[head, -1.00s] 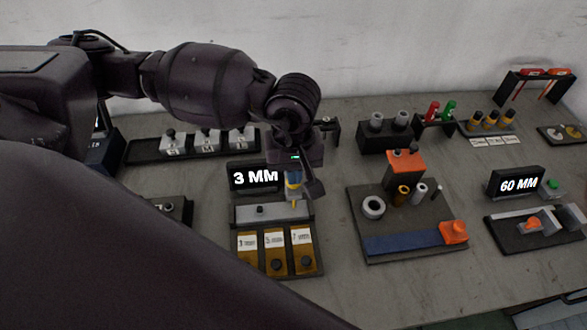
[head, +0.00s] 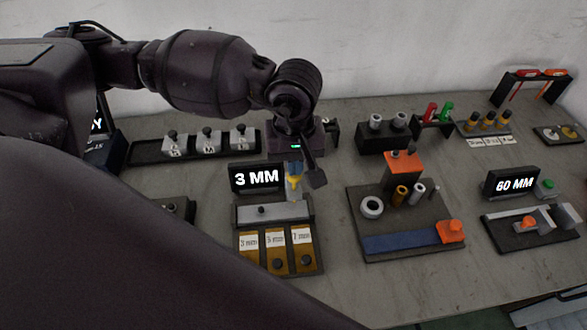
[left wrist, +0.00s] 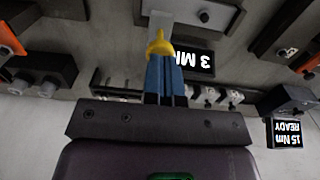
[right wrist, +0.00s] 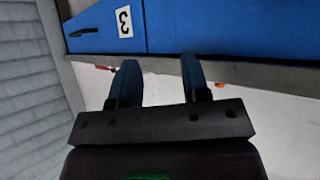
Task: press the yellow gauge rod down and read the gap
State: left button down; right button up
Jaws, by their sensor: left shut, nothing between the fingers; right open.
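The yellow gauge rod (head: 295,184) stands upright at the right rear of the gauge fixture (head: 244,215). It also shows in the left wrist view (left wrist: 159,44). My left gripper (head: 293,168) is shut and empty, with its blue fingertips directly above the rod's head. In the left wrist view the fingertips (left wrist: 163,58) line up with the rod; I cannot tell whether they touch it. The black display (head: 257,177) behind the fixture reads 3 MM. My right gripper (right wrist: 157,65) shows only in its wrist view, open and empty, away from the fixture.
Gold blocks (head: 276,259) labelled 3, 5 and 7 mm lie at the fixture's front. To the right is a board with an orange-topped post (head: 403,163). A second display (head: 516,185) reads 60 MM. A blue bin (right wrist: 105,30) marked 3 is near my right gripper.

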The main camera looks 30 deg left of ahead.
pick_arm(q)
jog(key=shift+r, duration=0.75)
jog(key=shift+r+p, duration=0.65)
jog(key=shift+r, duration=0.95)
